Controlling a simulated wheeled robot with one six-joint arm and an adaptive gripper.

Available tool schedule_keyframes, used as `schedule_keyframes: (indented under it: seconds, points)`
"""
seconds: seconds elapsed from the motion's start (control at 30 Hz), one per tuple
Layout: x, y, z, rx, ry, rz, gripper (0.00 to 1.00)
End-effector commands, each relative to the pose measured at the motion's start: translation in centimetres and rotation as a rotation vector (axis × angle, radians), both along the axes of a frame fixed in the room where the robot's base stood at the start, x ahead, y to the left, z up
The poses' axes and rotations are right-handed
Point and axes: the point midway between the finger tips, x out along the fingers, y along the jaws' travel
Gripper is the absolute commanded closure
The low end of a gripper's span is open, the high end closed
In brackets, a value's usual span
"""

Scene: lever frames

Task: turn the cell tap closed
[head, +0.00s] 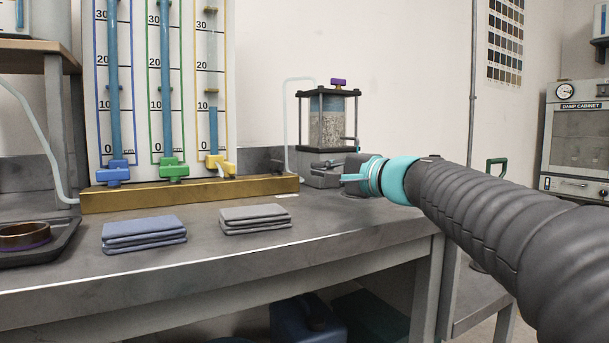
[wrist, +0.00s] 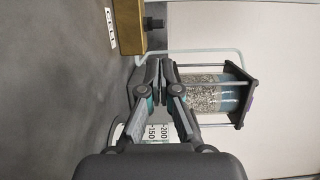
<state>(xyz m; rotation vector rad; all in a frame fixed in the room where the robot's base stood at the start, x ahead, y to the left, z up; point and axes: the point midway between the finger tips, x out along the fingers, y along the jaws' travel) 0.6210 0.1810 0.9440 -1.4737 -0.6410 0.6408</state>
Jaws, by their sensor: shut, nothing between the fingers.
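The cell (head: 331,122) is a clear cylinder of grey grains with blue liquid above, held between dark plates on the bench. In the wrist view the cell (wrist: 212,92) lies sideways, right of my fingers. A purple knob (head: 338,82) is on its top. I cannot make out the cell tap for certain; small grey fittings (head: 326,164) show at the cell's base, partly behind my gripper. My gripper (wrist: 158,72) is shut and empty, its fingertips close in front of the base. Whether they touch anything there I cannot tell.
Blue (head: 113,172), green (head: 173,168) and yellow (head: 219,165) taps stand under the tubes on a brass-coloured bar (head: 190,192). Folded cloths (head: 144,234) lie in front. A graduated vessel (wrist: 158,133) shows behind my fingers. The bench's front middle (head: 330,230) is clear.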

Motion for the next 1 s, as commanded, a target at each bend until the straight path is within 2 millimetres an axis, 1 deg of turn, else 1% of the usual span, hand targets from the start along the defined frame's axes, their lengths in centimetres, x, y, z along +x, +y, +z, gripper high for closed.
schedule_keyframes:
  seconds: [0.13, 0.4, 0.53, 0.7, 1.0]
  points:
    - [1.4, 1.0, 0.1, 0.0, 0.001, -0.004, 1.0]
    - [4.5, 4.4, 0.2, -0.001, 0.001, -0.004, 1.0]
    - [5.7, 5.6, 0.2, -0.001, 0.001, -0.004, 1.0]
    - [6.4, 6.6, 0.1, 0.0, 0.0, -0.003, 1.0]
    - [6.6, 6.8, 0.1, 0.0, 0.0, -0.003, 1.0]
